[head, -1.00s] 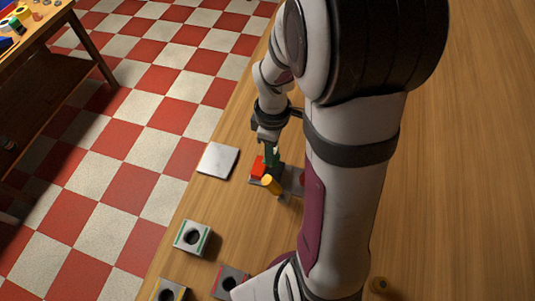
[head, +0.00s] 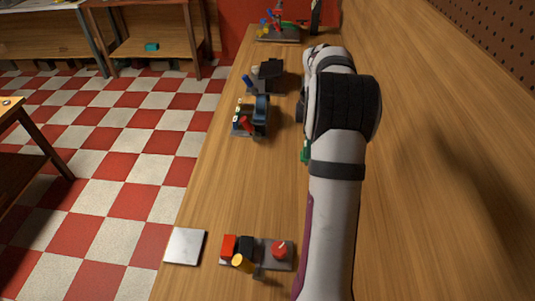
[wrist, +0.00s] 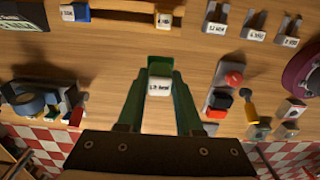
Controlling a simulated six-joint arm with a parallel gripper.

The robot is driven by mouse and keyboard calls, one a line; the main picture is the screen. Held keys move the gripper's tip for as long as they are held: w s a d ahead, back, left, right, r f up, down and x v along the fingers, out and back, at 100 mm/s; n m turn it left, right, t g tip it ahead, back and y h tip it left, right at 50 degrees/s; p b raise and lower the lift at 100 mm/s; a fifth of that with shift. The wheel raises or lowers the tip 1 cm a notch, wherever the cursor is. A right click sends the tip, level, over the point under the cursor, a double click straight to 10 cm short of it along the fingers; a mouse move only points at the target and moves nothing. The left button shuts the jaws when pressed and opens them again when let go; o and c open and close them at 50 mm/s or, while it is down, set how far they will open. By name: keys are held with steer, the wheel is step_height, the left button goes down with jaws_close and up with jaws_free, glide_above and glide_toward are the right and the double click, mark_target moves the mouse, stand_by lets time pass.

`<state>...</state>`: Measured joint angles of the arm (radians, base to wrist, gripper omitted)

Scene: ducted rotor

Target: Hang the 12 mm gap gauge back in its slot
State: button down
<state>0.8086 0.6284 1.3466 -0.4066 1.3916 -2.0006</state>
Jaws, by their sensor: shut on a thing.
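My gripper (wrist: 159,95), with green fingers, is shut on a small piece with a white label (wrist: 160,86), which I take to be the gap gauge. The print on its label is too blurred to read surely. Behind it in the wrist view stand several grey upright holders with white labels, a left one (wrist: 215,28), a middle one (wrist: 255,35) and a right one (wrist: 289,41). The held piece is apart from them, below and left in the picture. I cannot tell which holder is the 12 mm slot. In the head view my arm hides most of the gripper.
A fixture with red and black blocks and a red knob (head: 280,250) stands on the bench beside a pale plate (head: 185,246). Another device (head: 250,117) stands farther along. A maroon round thing (wrist: 302,75) is at the right of the wrist view. Bare wood lies between.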

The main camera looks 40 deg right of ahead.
steer(key=w+d+f, duration=0.1)
steer(key=d+f, duration=0.2)
steer(key=d, duration=0.7)
steer(key=shift+w+f, duration=0.3)
steer(key=shift+w, duration=0.1)
step_height(320, 180, down, 6)
steer(key=shift+f, duration=0.25)
steer(key=shift+f, duration=1.35)
stand_by(1.6)
steer(key=c, duration=0.5)
jaws_free()
